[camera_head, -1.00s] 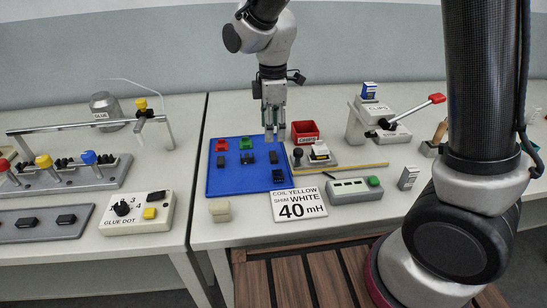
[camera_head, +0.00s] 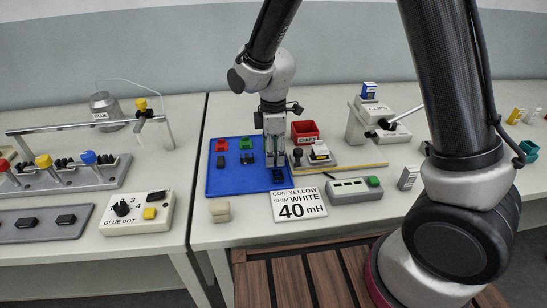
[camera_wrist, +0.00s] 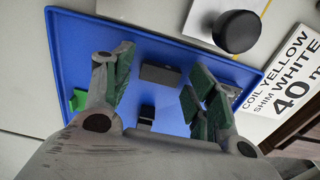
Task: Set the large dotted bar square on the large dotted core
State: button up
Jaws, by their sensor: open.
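My gripper (camera_head: 274,160) hangs pointing down over the right part of the blue mat (camera_head: 214,185), open and empty. In the wrist view, a dark grey bar-like block (camera_wrist: 160,74) lies on the mat between my gripper's open green fingers (camera_wrist: 162,98), apart from both. A second dark piece (camera_wrist: 147,113) lies beyond it, partly hidden by my wrist. In the head view, dark pieces (camera_head: 220,161) and (camera_head: 247,158) lie left of my gripper. Another dark piece (camera_head: 278,178) shows near the mat's front right. Dots are too small to see, so I cannot tell which are the large dotted bar and core.
Red (camera_head: 221,144) and green (camera_head: 246,143) parts lie at the mat's back. A fixture with a black knob (camera_head: 297,153) and a red bin (camera_head: 304,131) stand close right. A 40 mH sign (camera_head: 300,204) and a cream block (camera_head: 220,211) lie in front.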

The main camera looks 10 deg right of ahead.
jog(key=c, duration=0.9)
jog(key=shift+r, duration=2.55)
jog(key=shift+c, duration=0.2)
